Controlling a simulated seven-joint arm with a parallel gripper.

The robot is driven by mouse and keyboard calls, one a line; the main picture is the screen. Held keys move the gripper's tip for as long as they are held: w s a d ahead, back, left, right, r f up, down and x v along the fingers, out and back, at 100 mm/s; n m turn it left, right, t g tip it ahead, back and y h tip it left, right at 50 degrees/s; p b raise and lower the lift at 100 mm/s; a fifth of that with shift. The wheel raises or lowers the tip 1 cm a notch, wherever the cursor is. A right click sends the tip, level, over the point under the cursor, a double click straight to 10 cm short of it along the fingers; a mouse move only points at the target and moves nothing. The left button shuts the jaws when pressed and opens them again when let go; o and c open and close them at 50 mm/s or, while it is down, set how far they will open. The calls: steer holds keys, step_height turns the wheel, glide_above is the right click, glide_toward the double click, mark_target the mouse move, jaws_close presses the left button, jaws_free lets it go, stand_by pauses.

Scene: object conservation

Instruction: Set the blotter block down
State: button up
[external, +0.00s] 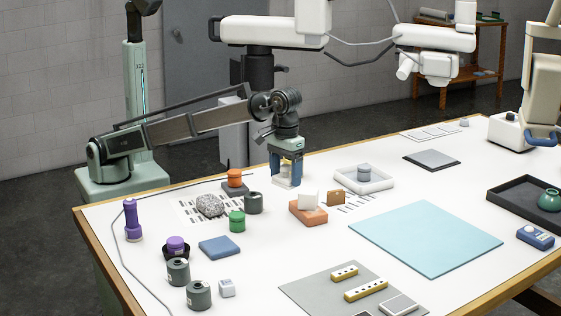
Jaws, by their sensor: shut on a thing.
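My gripper (286,172) is near the back edge of the white table, pointing straight down. Its blue fingers are shut on a small pale block, which I take to be the blotter block (286,182). The fingers hide part of the block. The block is at or just above the table top; I cannot tell whether it touches.
An orange block with a white cube (308,200) on it stands just in front right of my gripper. A white tray (377,184) lies to the right. Dark, green and orange jars (237,221) stand to the left. A light blue mat (425,232) lies bare at right.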

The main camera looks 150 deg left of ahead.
steer(key=s+a+n, duration=0.2)
steer(key=s+a, duration=0.2)
steer(key=a, duration=0.5)
steer(key=s+a+n, duration=0.2)
steer(key=s+a, duration=0.1)
steer(key=a, duration=0.6)
steer(key=n, duration=1.1)
glide_above(348, 155)
steer(key=shift+s+a+f, duration=0.1)
steer(key=shift+a+f, duration=0.05)
steer(key=shift+f, duration=3.7)
steer(key=shift+s+a+f, duration=0.1)
steer(key=shift+f, duration=3.75)
steer(key=shift+f, duration=0.15)
steer(key=o, duration=1.1)
steer(key=shift+c, duration=0.2)
step_height(348, 155, up, 12)
steer(key=shift+r, duration=0.2)
